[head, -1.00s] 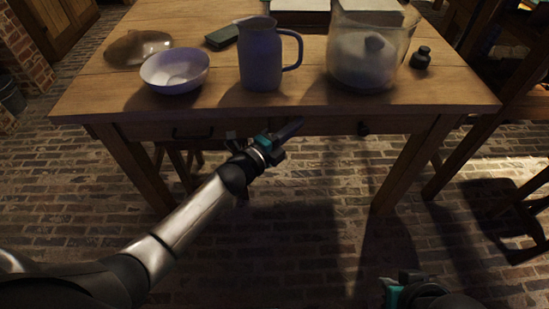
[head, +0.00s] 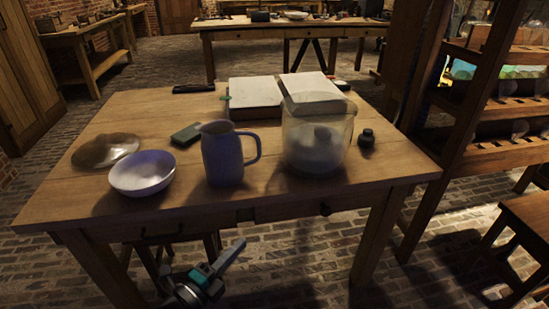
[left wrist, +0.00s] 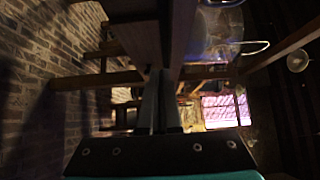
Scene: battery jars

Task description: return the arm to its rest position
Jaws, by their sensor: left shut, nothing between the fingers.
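My left gripper (head: 236,246) is in front of the table, below the tabletop's front edge, over the brick floor. Its fingers are together and nothing shows between them. In the left wrist view the closed fingers (left wrist: 158,100) point up the picture, with the underside of the wooden table close by. My right gripper is outside the head view. On the table (head: 100,210) stand a blue-grey jug (head: 222,155), a white bowl (head: 142,175) and a glass jar (head: 318,140) with a pale object inside. My left gripper touches none of them.
A glass lid (head: 105,150), a dark green box (head: 186,134), a small dark bottle (head: 367,138) and a book (head: 254,95) lie or stand on the table. A wooden rack (head: 500,110) stands at the right. The brick floor (head: 300,280) in front is clear.

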